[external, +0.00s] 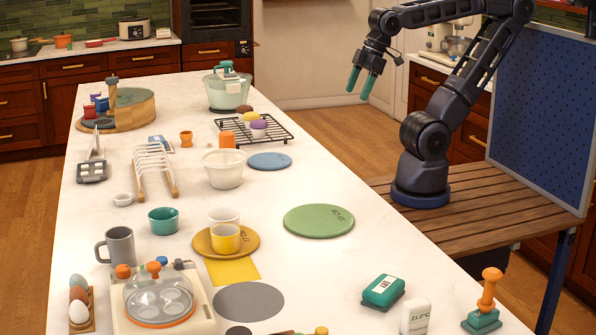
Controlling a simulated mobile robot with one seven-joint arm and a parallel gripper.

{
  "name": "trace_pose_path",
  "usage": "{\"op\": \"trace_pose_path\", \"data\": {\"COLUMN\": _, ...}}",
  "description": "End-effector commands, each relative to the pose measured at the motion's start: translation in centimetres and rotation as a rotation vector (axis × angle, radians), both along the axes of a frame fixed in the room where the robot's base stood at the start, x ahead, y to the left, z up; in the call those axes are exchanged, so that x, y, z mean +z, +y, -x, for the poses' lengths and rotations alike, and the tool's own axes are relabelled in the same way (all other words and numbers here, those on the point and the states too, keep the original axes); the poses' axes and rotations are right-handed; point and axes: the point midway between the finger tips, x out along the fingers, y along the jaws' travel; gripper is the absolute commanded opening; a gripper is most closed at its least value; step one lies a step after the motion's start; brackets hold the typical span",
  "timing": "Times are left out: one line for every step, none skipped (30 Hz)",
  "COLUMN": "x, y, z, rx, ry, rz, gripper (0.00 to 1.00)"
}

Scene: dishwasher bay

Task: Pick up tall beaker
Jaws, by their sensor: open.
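My gripper (360,84) has two teal fingers pointing down, apart and empty. It hangs high, to the right of the white counter's far half, and is clear of everything on it. I cannot say for sure which vessel is the tall beaker. A white cup (223,215) stands behind a yellow cup (226,239) on a round ochre plate (207,244), its lower part hidden by the yellow cup. A grey mug (121,252) stands to their left. A white tub (224,170) stands farther back.
A white slotted rack (152,170), a black wire rack (255,132) and a clear bowl (228,92) stand on the counter. Flat round mats lie in green (319,220), blue (270,161) and grey (248,302). Bare counter lies around the green mat.

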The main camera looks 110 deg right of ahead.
Motion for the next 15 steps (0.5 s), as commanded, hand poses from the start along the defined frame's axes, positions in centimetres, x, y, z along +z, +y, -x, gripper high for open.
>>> {"op": "trace_pose_path", "data": {"x": 0.0, "y": 0.0, "z": 0.0, "rx": 0.0, "ry": 0.0, "rz": 0.0, "gripper": 0.79}}
{"op": "trace_pose_path", "data": {"x": 0.0, "y": 0.0, "z": 0.0, "rx": 0.0, "ry": 0.0, "rz": 0.0, "gripper": 0.79}}
{"op": "trace_pose_path", "data": {"x": 0.0, "y": 0.0, "z": 0.0, "rx": 0.0, "ry": 0.0, "rz": 0.0, "gripper": 0.79}}
{"op": "trace_pose_path", "data": {"x": 0.0, "y": 0.0, "z": 0.0, "rx": 0.0, "ry": 0.0, "rz": 0.0, "gripper": 0.79}}
{"op": "trace_pose_path", "data": {"x": 0.0, "y": 0.0, "z": 0.0, "rx": -0.001, "ry": 0.0, "rz": 0.001, "gripper": 0.79}}
{"op": "trace_pose_path", "data": {"x": 0.0, "y": -0.1, "z": -0.2, "rx": -0.004, "ry": 0.001, "rz": 0.003, "gripper": 0.79}}
{"op": "trace_pose_path", "data": {"x": 0.0, "y": -0.1, "z": -0.3, "rx": -0.01, "ry": 0.001, "rz": 0.005, "gripper": 0.79}}
{"op": "trace_pose_path", "data": {"x": 0.1, "y": -0.2, "z": -0.6, "rx": -0.016, "ry": 0.002, "rz": 0.007, "gripper": 0.79}}
{"op": "trace_pose_path", "data": {"x": 0.1, "y": -0.4, "z": -1.0, "rx": -0.029, "ry": 0.004, "rz": 0.014, "gripper": 0.79}}
{"op": "trace_pose_path", "data": {"x": 0.2, "y": -0.5, "z": -1.5, "rx": -0.041, "ry": 0.006, "rz": 0.021, "gripper": 0.79}}
{"op": "trace_pose_path", "data": {"x": 0.2, "y": -0.8, "z": -2.0, "rx": -0.056, "ry": 0.007, "rz": 0.027, "gripper": 0.79}}
{"op": "trace_pose_path", "data": {"x": 0.2, "y": -1.1, "z": -2.8, "rx": -0.079, "ry": 0.011, "rz": 0.037, "gripper": 0.79}}
{"op": "trace_pose_path", "data": {"x": 0.2, "y": -1.4, "z": -3.4, "rx": -0.096, "ry": 0.013, "rz": 0.046, "gripper": 0.79}}
{"op": "trace_pose_path", "data": {"x": 0.2, "y": -1.7, "z": -4.2, "rx": -0.116, "ry": 0.015, "rz": 0.055, "gripper": 0.79}}
{"op": "trace_pose_path", "data": {"x": 0.3, "y": -2.2, "z": -5.2, "rx": -0.141, "ry": 0.017, "rz": 0.066, "gripper": 0.79}}
